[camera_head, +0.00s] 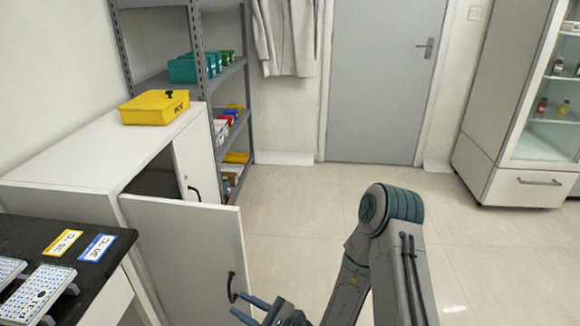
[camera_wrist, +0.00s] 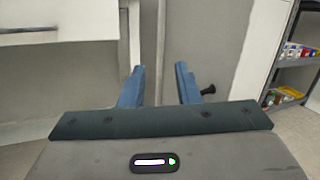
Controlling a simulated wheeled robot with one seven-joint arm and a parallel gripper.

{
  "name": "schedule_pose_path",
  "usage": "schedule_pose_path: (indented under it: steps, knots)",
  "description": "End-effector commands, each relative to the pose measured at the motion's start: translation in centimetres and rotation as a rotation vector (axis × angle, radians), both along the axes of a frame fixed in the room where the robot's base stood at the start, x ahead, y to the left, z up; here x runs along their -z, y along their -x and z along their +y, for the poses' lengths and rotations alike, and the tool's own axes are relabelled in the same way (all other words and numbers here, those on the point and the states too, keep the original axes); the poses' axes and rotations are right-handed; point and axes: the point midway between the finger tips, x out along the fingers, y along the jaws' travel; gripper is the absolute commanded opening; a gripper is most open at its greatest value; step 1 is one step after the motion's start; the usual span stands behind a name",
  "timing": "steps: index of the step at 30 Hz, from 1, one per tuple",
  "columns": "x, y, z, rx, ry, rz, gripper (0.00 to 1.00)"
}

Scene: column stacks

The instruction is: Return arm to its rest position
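My gripper (camera_head: 249,309) shows at the bottom of the head view, with its blue fingers beside the handle of an open cabinet door (camera_head: 190,262). The door's dark handle (camera_head: 231,287) is just beyond the fingertips in the head view. A dark knob-like part of it (camera_wrist: 208,90) shows right of the right finger in the wrist view. I cannot tell whether a finger touches it. My arm is bent, its elbow raised over the floor.
The white cabinet (camera_head: 75,165) carries a yellow box (camera_head: 154,107). A dark counter (camera_head: 60,235) with tube racks is at the lower left. A grey shelf unit (camera_head: 250,108) stands behind. A glass-fronted cabinet (camera_head: 525,110) is at the right. The floor (camera_head: 480,240) in the middle is clear.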

Motion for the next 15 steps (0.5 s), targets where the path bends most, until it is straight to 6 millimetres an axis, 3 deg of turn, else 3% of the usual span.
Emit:
schedule_pose_path:
  steps: [1,6,15]
  knots:
    - [-3.0,0.6,0.3,-0.071,0.010,-0.052,0.29]
    - [-9.1,3.7,0.5,-0.322,0.071,-0.193,0.29]
    - [-16.3,9.6,-1.8,-0.721,0.313,-0.428,0.29]
